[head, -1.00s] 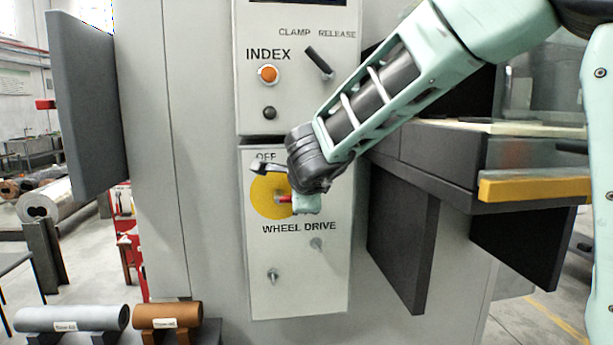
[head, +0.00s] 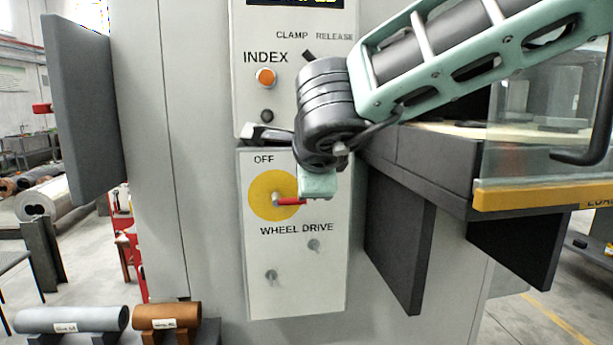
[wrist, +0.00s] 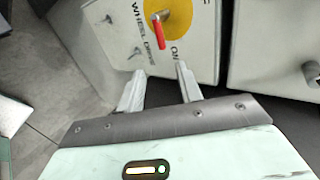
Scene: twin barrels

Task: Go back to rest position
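My gripper (wrist: 160,68) is open and empty in the wrist view, its two pale fingers spread apart. In the head view its mint body hangs in front of the WHEEL DRIVE panel (head: 262,285), and its fingers cannot be made out. The red switch handle (head: 290,201) on the yellow disc (head: 262,182) points right in the head view. In the wrist view the red handle (wrist: 157,31) lies beyond the fingertips, apart from them, and points toward the ON label (wrist: 175,53). The OFF label is clear in the head view.
Above is the INDEX button (head: 265,77) and a CLAMP/RELEASE lever (head: 309,55), partly hidden by my arm. A dark ledge (head: 430,160) with a yellow-edged guard (head: 540,198) stands right. A grey cylinder (head: 70,319) and a brown cylinder (head: 167,316) lie lower left.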

